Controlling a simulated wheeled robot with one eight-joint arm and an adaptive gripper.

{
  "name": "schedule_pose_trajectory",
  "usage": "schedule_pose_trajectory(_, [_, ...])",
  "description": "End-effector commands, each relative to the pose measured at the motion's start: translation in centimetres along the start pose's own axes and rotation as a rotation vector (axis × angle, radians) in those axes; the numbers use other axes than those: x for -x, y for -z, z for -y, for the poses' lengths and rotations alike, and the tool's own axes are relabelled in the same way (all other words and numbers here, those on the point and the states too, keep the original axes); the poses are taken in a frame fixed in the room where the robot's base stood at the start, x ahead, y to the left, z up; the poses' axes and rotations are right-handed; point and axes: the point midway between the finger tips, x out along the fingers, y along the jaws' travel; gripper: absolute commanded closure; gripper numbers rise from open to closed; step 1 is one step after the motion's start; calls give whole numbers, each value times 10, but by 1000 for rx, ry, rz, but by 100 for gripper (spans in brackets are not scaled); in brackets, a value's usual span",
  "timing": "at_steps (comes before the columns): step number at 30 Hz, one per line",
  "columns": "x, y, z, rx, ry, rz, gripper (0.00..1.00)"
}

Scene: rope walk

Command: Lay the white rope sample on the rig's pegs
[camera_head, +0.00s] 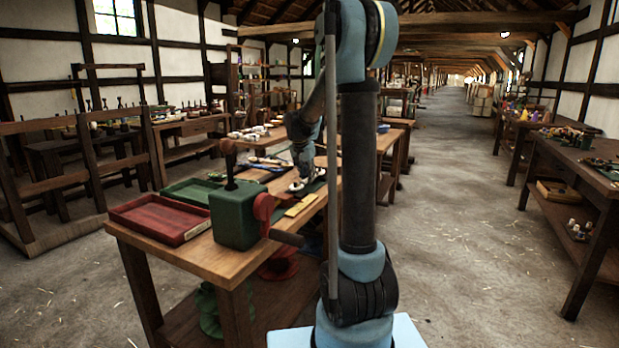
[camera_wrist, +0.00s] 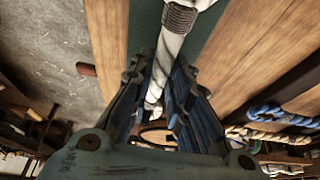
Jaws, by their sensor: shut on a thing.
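The white rope sample (camera_wrist: 170,48) runs lengthwise between my gripper's fingers in the wrist view, with a grey binding near its upper end. My gripper (camera_wrist: 158,88) is shut on it. In the head view my gripper (camera_head: 301,178) is low over the wooden bench, with a bit of white showing at its tips. The rope lies above or on a dark green strip (camera_wrist: 205,45); I cannot tell whether it touches. My arm hides part of the bench. I cannot make out the rig's pegs for certain.
A red tray (camera_head: 160,218), a green tray (camera_head: 190,192) and a green box-shaped device with a red wheel (camera_head: 237,215) stand on the near bench. A blue rope (camera_wrist: 280,115) and a tan rope (camera_wrist: 262,134) lie beside the strip. The floor aisle at right is clear.

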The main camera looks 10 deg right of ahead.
Motion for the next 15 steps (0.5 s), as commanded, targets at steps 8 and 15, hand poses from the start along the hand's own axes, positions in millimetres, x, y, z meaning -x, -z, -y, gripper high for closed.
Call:
schedule_pose_trajectory(8, [-2, -1, 0, 0, 0, 0, 100])
schedule_pose_trajectory(15, [-4, -2, 0, 0, 0, 0, 100])
